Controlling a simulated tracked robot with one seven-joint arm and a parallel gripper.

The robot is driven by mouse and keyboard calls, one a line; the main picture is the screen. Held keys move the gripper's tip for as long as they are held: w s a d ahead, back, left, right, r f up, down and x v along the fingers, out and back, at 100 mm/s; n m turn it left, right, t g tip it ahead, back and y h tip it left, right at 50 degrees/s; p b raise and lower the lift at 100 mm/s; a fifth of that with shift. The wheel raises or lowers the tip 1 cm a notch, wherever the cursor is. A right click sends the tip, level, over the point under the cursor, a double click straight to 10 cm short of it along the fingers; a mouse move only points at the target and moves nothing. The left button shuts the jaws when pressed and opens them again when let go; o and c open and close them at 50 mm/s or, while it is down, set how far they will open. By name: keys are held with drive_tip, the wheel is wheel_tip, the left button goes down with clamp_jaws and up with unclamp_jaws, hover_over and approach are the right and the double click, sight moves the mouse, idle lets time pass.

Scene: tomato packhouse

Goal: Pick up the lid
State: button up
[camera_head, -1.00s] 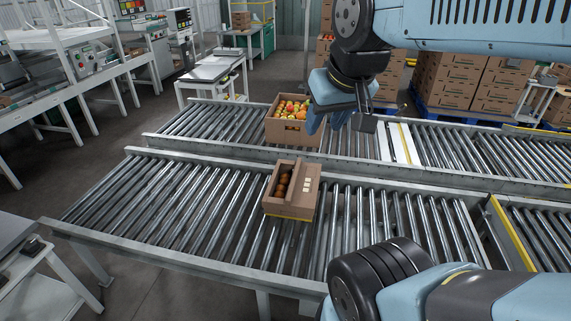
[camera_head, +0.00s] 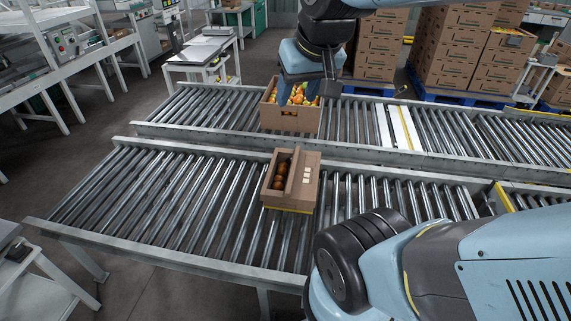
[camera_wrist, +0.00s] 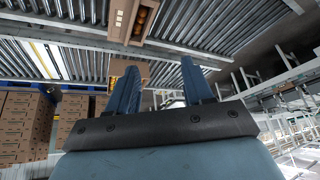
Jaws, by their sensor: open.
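A small cardboard box (camera_head: 288,207) sits on the near roller conveyor. Round brown-orange fruit shows in its open left part. A flat cardboard piece with pale square labels, seemingly the lid (camera_head: 310,165), covers its right part; whether it lies loose cannot be told. The box also shows at the top of the wrist view (camera_wrist: 117,18). My gripper (camera_wrist: 157,82) is open, with its two blue fingers apart and nothing between them. In the head view it hangs above the far conveyor, beyond the box and apart from it, partly hidden by my wrist.
An open carton (camera_head: 284,118) of red, yellow and green produce stands on the far conveyor (camera_head: 220,112), close to my gripper. Stacked cartons (camera_head: 450,60) stand at the back right. The near conveyor's rollers (camera_head: 165,190) are clear left of the box.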

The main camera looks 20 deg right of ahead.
drive_tip(key=w+f+m, duration=0.2)
drive_tip(key=w+f, duration=0.3)
drive_tip(key=w, duration=0.6)
drive_tip(key=m+g+h, duration=0.2)
drive_tip(key=m+h, duration=0.1)
drive_tip(key=m, duration=0.1)
hover_over(294, 168)
drive_tip(key=s+a, duration=0.1)
drive_tip(key=a, duration=0.1)
drive_tip(key=f, duration=4)
drive_tip(key=shift+s+f, duration=0.2)
drive_tip(key=shift+f, duration=0.05)
drive_tip(key=shift+d+x, duration=0.2)
drive_tip(key=shift+x, duration=2.45)
drive_tip(key=shift+s, duration=0.1)
drive_tip(key=shift+r, duration=0.1)
clamp_jaws()
